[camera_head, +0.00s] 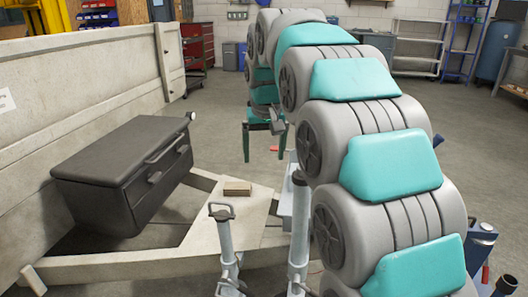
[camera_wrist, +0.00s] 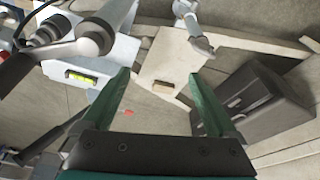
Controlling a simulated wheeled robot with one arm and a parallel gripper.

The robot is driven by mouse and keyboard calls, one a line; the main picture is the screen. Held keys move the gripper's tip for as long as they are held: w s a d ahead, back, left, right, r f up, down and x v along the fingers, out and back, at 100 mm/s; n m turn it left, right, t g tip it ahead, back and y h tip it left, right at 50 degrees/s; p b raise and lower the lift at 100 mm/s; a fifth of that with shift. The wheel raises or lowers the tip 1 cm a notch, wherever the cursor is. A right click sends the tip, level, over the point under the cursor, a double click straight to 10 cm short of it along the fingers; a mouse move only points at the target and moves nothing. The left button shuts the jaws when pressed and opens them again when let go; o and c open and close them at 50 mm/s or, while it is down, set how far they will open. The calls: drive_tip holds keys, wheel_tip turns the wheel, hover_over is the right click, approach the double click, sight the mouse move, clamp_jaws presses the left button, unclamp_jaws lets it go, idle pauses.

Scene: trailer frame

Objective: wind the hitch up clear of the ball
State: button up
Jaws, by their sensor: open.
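My gripper (camera_head: 264,156) is open and empty, pointing down over the trailer's front frame in the head view. In the wrist view its two green fingers (camera_wrist: 160,78) stand wide apart with nothing held between them. A grey upright jack tube (camera_head: 299,225) stands beside my arm in the head view. In the wrist view, a grey crank with a dark grip (camera_wrist: 14,72) lies to the left of the fingers, apart from them. A pale plate with a yellow-green spirit level (camera_wrist: 82,77) is below it. I cannot make out the hitch or the ball; my arm hides part of the front.
A black toolbox (camera_head: 125,172) sits on the pale trailer frame (camera_head: 110,268). A small wooden block (camera_head: 237,188) lies on the frame's plate. A second grey post with a handle (camera_head: 225,240) stands in front. Blue parts (camera_head: 481,242) show at lower right.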

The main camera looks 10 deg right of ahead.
drive_tip(key=shift+o, duration=0.2)
drive_tip(key=shift+r, duration=0.1)
drive_tip(key=w+p+v, duration=0.1)
drive_tip(key=v, duration=0.6)
drive_tip(key=shift+w+r, duration=0.3)
drive_tip(key=shift+r, duration=0.2)
